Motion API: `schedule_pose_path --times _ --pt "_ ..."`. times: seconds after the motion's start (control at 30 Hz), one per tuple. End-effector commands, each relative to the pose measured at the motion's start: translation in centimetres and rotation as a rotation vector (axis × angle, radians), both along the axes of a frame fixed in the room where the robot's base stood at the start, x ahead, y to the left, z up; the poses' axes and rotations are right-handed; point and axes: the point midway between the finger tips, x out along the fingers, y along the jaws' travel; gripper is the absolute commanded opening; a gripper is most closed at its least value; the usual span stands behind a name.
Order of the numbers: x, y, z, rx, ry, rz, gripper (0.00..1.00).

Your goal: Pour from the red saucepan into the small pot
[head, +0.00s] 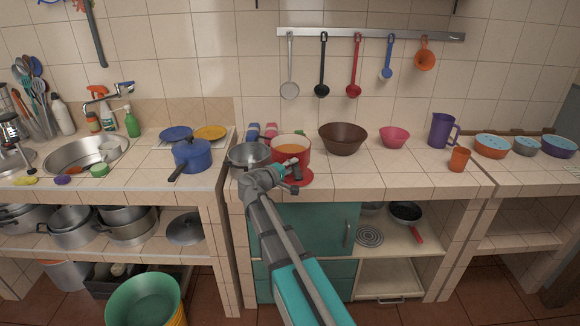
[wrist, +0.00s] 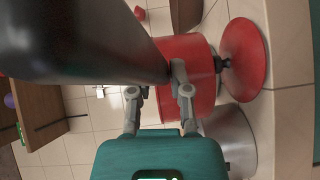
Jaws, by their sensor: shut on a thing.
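The red saucepan (head: 303,156) holds an orange-red content and looks upright near the counter's front. I cannot tell whether its base touches the counter. My gripper (head: 287,170) is shut on its dark handle, which fills the upper left of the wrist view; the fingertips (wrist: 180,78) are beside the red saucepan wall (wrist: 200,60). A small steel pot (head: 248,153) stands just left of the saucepan, partly hidden by my arm; its side also shows in the wrist view (wrist: 235,138). Its inside looks empty, though it is only partly seen.
A red lid (head: 301,180) lies on the counter in front of the saucepan. Free tiles (head: 395,173) lie front right. Utensils hang above.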

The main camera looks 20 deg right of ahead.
Motion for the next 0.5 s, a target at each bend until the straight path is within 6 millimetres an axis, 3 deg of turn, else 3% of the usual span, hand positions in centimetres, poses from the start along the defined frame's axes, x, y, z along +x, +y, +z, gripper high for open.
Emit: schedule_pose_path --times 0.5 --pt "0.7 0.6 2.4 -0.074 0.063 -0.003 0.0"
